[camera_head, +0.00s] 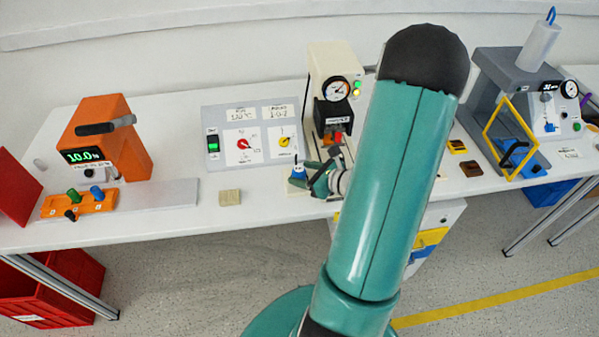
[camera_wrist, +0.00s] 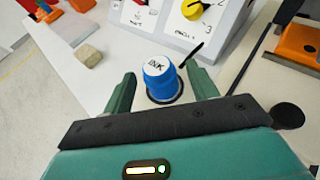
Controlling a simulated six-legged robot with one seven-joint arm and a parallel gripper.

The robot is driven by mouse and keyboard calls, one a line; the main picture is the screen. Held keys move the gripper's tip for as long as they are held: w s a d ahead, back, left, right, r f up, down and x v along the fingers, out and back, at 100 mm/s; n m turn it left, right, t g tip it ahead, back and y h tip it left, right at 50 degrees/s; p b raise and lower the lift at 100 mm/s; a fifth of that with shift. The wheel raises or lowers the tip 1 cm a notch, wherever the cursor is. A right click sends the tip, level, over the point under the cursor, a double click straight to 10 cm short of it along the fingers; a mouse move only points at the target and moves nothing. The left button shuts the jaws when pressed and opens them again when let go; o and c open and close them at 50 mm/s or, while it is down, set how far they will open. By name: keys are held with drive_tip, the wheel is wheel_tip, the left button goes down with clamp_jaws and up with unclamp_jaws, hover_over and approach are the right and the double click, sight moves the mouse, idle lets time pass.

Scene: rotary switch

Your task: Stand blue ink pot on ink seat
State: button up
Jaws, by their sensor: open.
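The blue ink pot (camera_wrist: 158,82), with a white top marked INK, stands between the two fingers of my gripper (camera_wrist: 162,72) in the wrist view. The fingers are open, one on each side, with visible gaps to the pot. A dark round disc, which looks like the ink seat (camera_wrist: 177,98), shows around the pot's foot. The pot looks upright on it, but exact contact is hidden. In the head view the pot (camera_head: 298,172) is small, just left of my gripper (camera_head: 318,180), at the front of the bench.
A panel with red and yellow rotary knobs (camera_head: 250,135) stands behind. A thin black rod (camera_wrist: 190,54) is close beside the pot. A beige block (camera_head: 230,197) lies to the left. A cream press with a gauge (camera_head: 335,90) stands behind my gripper. An orange machine (camera_head: 110,135) is farther left.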

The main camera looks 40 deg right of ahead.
drive_tip(key=v, duration=1)
drive_tip(key=shift+a+r, duration=0.1)
drive_tip(key=w+a+r+n+g+y, duration=0.2)
drive_tip(key=a+r+n+g, duration=0.3)
drive_tip(key=a+n, duration=0.45)
drive_tip(key=w+a+r+n+g+y, duration=0.2)
drive_tip(key=a+r+n+g, duration=0.25)
drive_tip(key=a+n, duration=0.55)
drive_tip(key=s+a+r+n+t+h, duration=0.1)
drive_tip(key=s+a+r+n+h, duration=0.2)
drive_tip(key=n, duration=1.1)
drive_tip(key=a+r+h, duration=0.3)
drive_tip(key=a+r, duration=0.3)
drive_tip(key=r, duration=0.2)
drive_tip(key=shift+s+a+r+t+h, duration=0.25)
drive_tip(key=shift+s+r+t+h, duration=0.05)
drive_tip(key=shift+s+t, duration=0.05)
drive_tip(key=shift+d, duration=0.2)
